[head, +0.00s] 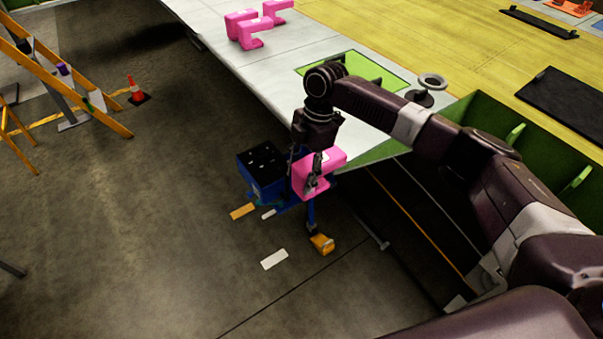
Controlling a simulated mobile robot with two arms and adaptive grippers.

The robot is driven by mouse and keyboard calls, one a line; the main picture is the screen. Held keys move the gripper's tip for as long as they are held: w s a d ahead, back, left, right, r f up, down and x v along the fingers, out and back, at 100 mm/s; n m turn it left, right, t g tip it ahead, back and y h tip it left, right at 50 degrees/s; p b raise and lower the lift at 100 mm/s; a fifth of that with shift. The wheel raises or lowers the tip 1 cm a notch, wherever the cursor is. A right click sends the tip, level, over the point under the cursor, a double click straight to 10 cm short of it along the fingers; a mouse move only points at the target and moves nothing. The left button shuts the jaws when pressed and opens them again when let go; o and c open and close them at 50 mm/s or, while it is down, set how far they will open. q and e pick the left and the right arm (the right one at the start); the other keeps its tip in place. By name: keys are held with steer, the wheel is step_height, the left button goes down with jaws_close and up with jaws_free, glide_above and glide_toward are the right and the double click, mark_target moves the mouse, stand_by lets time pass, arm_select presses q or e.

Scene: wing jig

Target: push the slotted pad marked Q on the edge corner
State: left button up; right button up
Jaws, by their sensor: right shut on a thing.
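My right gripper (314,176) is shut on a pink slotted pad (333,158). It holds the pad beside the near corner of the pale wing panel (262,78), where the panel meets a green rib. In the picture the pad overlaps the corner; I cannot tell whether the slot is around the edge or the pad is only beside it. No Q mark is readable, and the gripper hides part of the pad. My left gripper is not in view.
More pink pads (250,32) sit on the far panel edge. A green-framed opening (362,68) and a grey round-topped fitting (431,84) are near my right arm.

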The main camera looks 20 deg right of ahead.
mark_target(326, 155)
steer(key=shift+d, duration=0.1)
steer(key=shift+w+d+f+b, duration=0.15)
steer(key=shift+w+d, duration=0.25)
steer(key=shift+d, duration=0.6)
steer(key=shift+w+d+b, duration=0.25)
steer(key=shift+w+d, duration=0.1)
steer(key=shift+d, duration=0.7)
steer(key=shift+w+d+f+b, duration=0.15)
steer(key=shift+w+d, duration=0.25)
steer(key=shift+d, duration=0.6)
steer(key=shift+d+r, duration=0.1)
steer(key=o, duration=0.9)
steer(key=shift+c, duration=0.2)
steer(key=o, duration=0.5)
steer(key=shift+d, duration=0.15)
steer(key=shift+c, duration=0.2)
steer(key=shift+r, duration=0.15)
steer(key=v, duration=1.1)
steer(key=shift+w+d+r, duration=0.1)
steer(key=shift+w+r, duration=0.05)
steer(key=shift+r, duration=0.15)
